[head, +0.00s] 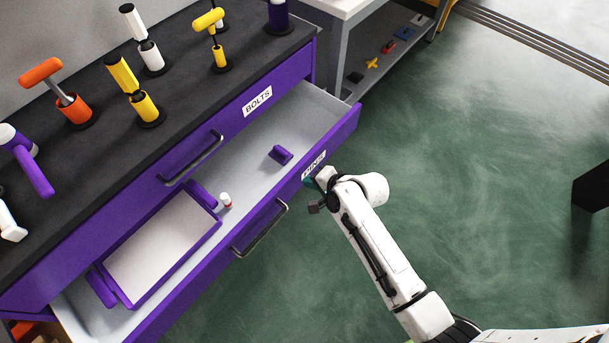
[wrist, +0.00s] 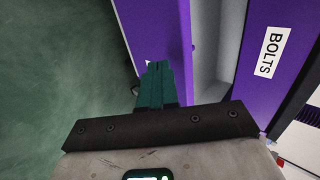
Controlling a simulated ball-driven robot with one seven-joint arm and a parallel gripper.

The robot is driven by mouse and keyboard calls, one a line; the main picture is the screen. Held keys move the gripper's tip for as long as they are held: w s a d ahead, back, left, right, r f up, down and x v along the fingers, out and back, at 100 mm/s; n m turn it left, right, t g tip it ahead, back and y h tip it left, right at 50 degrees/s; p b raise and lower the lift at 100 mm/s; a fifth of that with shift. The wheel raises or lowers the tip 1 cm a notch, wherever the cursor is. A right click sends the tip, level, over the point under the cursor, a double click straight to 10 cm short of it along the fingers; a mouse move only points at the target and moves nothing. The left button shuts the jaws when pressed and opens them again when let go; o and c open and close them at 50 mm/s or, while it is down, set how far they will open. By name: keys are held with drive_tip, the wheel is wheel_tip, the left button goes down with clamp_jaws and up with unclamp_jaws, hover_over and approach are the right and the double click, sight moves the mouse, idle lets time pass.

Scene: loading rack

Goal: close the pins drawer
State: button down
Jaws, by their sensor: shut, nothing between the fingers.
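The pins drawer (head: 345,128) is the lower purple drawer, pulled well out, with its grey inside showing. Its white label (head: 314,164) is partly hidden by my gripper. Its dark bar handle (head: 260,229) is on the front face, to the left of my gripper. My gripper (head: 312,184) is at the outer face of the drawer, by the label; I cannot tell if it touches. In the wrist view the green fingers (wrist: 155,82) are shut and empty, in front of the purple drawer front (wrist: 158,30).
The drawer holds a purple-rimmed tray (head: 217,232), a purple block (head: 281,155) and a small white-and-red piece (head: 226,201). The BOLTS drawer (head: 235,115) above is shut. Tools stand on the black top. A grey shelf (head: 345,50) stands behind.

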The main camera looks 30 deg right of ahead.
drive_tip(key=shift+w+a, duration=0.2)
drive_tip(key=shift+w, duration=0.45)
drive_tip(key=shift+w+a, duration=0.2)
drive_tip(key=shift+w, duration=0.4)
